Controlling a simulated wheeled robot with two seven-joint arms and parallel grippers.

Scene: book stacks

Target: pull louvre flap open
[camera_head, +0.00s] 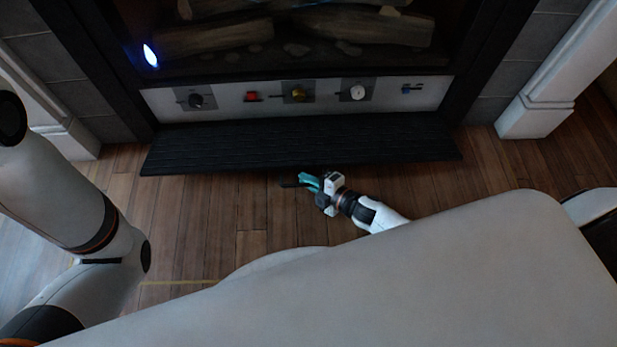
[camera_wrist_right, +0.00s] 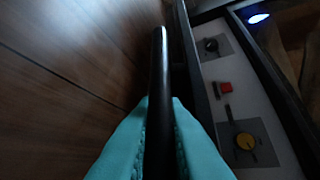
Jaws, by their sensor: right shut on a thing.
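The black louvre flap (camera_head: 230,145) hangs folded out and down below the fireplace opening, and its ribbed face shows in the head view. The control panel (camera_head: 225,104) behind it is exposed. My right gripper (camera_head: 304,182) is at the flap's front lower edge, a little right of its middle. In the right wrist view, its teal fingers (camera_wrist_right: 160,120) are shut on a dark bar-like handle (camera_wrist_right: 158,65), one finger on each side. Where the handle joins the flap is too dark to tell. My left arm shows at the left, but its gripper is out of view.
The panel carries a black knob (camera_head: 196,101), a red switch (camera_head: 252,96), a yellow knob (camera_head: 298,95) and a white knob (camera_head: 358,92). A blue-white flame (camera_head: 150,55) and logs (camera_head: 215,38) are above. The wooden floor (camera_head: 200,215) before the flap is clear.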

